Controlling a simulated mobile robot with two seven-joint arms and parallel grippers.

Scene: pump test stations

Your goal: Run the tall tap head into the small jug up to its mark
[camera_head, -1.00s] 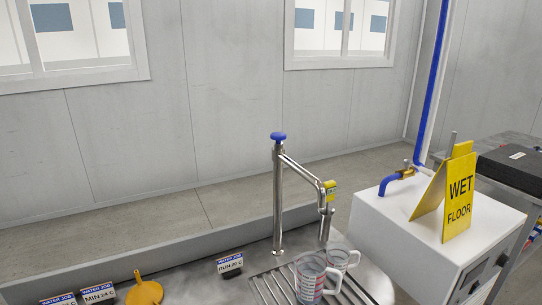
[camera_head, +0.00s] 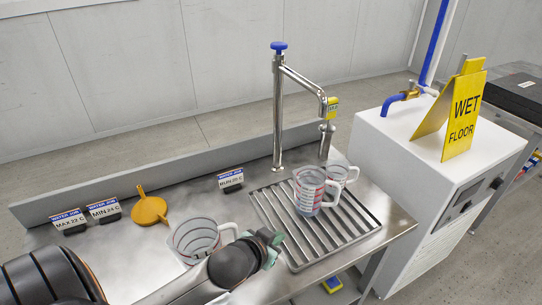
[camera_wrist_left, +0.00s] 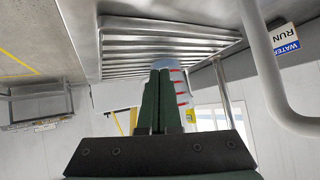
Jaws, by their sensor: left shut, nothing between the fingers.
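The tall tap head (camera_head: 278,110) is a steel column with a blue knob on top, its arm bending down to the right. A clear jug with red markings (camera_head: 308,192) stands upright on the drain grate near the spout end; it also shows in the left wrist view (camera_wrist_left: 182,88), partly behind the fingers. Another clear jug (camera_head: 339,172) stands just behind it. I cannot tell any water level or whether water runs. My left gripper (camera_head: 272,242) is shut and empty, in front of the red-marked jug and apart from the knob; its fingers (camera_wrist_left: 160,100) meet. My right gripper is out of view.
A larger clear jug (camera_head: 197,236) stands left of my left gripper, partly behind my arm. A yellow wet-floor sign (camera_head: 462,112) stands on the white cabinet (camera_head: 385,135) at right.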

